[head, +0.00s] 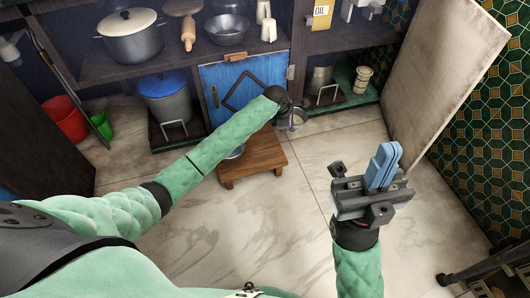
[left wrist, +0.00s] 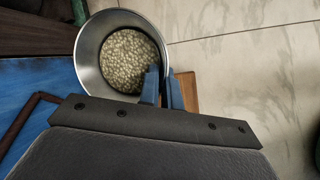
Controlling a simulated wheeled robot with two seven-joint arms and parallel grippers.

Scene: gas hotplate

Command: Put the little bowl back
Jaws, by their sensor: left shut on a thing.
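My left gripper (left wrist: 160,85) is shut on the rim of a little metal bowl (left wrist: 92,48). The bowl holds pale, grain-like contents, and its opening faces the wrist camera. In the head view the left gripper (head: 294,112) is at the end of my outstretched arm, in front of the low shelves, and the bowl (head: 297,125) is small and partly hidden by it. My right gripper (head: 384,165) is held up empty at the right, its blue fingers together.
A blue cabinet door (head: 220,85) is behind. Shelves hold a pot (head: 131,38) and a metal bowl (head: 227,28). A pale board (head: 440,75) stands right.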

